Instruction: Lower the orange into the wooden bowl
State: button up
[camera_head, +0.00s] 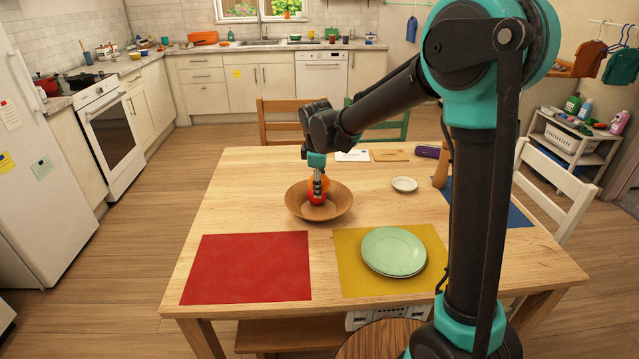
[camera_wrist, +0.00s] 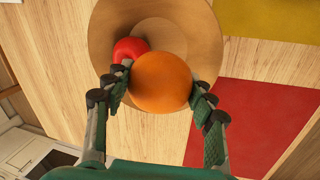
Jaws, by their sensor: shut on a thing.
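The wooden bowl (camera_head: 341,202) stands on the table, with a round red fruit (camera_head: 316,199) in it. My gripper (camera_head: 317,187) points down over the bowl, shut on the orange (camera_head: 322,183). In the wrist view the orange (camera_wrist: 160,82) sits between the two fingers (camera_wrist: 162,95). It covers part of the bowl (camera_wrist: 192,28) and part of the red fruit (camera_wrist: 130,48). I cannot tell whether the orange touches the red fruit or the bowl. In the head view the fingers hide part of both fruits.
A red placemat (camera_head: 248,268) lies in front of the bowl to the left. Green plates (camera_head: 393,251) rest on a yellow placemat (camera_head: 350,281) to the front right. A small white dish (camera_head: 404,184) is right of the bowl. The table's left side is clear.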

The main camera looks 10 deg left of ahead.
jog(key=shift+s+x, duration=0.2)
jog(key=shift+x, duration=0.65)
jog(key=shift+s+x, duration=0.2)
jog(key=shift+x, duration=0.65)
jog(key=shift+s+x, duration=0.2)
jog(key=shift+x, duration=0.7)
jog(key=shift+f, duration=0.15)
jog(key=o, duration=1.3)
